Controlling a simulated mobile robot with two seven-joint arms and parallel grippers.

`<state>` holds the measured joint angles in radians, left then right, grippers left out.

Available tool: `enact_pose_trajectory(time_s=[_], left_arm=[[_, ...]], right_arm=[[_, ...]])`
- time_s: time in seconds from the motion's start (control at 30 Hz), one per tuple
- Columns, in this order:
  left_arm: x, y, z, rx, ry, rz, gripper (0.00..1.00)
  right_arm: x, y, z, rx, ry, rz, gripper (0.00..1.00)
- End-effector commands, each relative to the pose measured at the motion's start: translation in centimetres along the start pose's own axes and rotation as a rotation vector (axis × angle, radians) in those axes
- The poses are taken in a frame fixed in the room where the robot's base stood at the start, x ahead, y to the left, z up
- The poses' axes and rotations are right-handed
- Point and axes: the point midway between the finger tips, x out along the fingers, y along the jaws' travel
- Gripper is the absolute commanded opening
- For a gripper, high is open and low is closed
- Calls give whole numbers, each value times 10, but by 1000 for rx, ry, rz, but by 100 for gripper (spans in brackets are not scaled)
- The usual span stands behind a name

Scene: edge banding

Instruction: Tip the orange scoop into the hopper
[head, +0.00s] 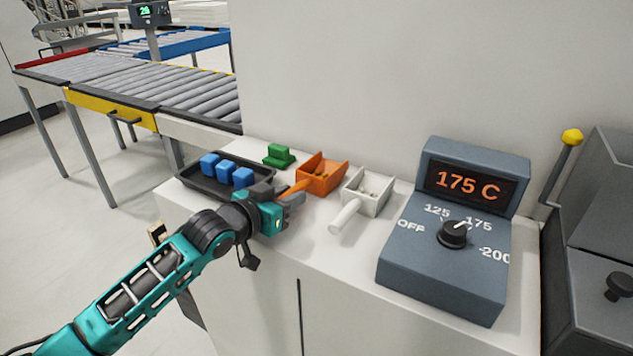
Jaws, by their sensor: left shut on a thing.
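The orange scoop (321,176) stands on the white cabinet top, its bowl away from me and its handle toward my left gripper. My left gripper (293,199) is shut on the scoop's handle, and its fingers hide part of that handle. Some small pieces seem to lie in the bowl, too small to tell clearly. I cannot tell whether the scoop still touches the top. A hopper cannot be made out for certain; a grey bin-like machine (603,200) stands at the right edge. My right gripper is out of view.
A white scoop (368,191) sits just right of the orange one. A black tray (196,178) with blue blocks and a green block (279,156) are to the left. A control box (440,262) reading 175 C stands right, beside a yellow-knobbed lever (572,137).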

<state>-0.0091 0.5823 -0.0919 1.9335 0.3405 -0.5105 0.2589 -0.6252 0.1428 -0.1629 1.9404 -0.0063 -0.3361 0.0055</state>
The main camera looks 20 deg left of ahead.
Motion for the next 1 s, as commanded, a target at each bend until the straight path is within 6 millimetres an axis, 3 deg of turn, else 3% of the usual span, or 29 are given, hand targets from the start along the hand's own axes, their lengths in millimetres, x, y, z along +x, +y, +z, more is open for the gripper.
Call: enact_pose_trajectory(time_s=[0.7,1.0], left_arm=[[-15,0,-59,2,6,0,0],[-17,0,-66,0,4,0,0]], right_arm=[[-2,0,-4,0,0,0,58],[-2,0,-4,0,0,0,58]])
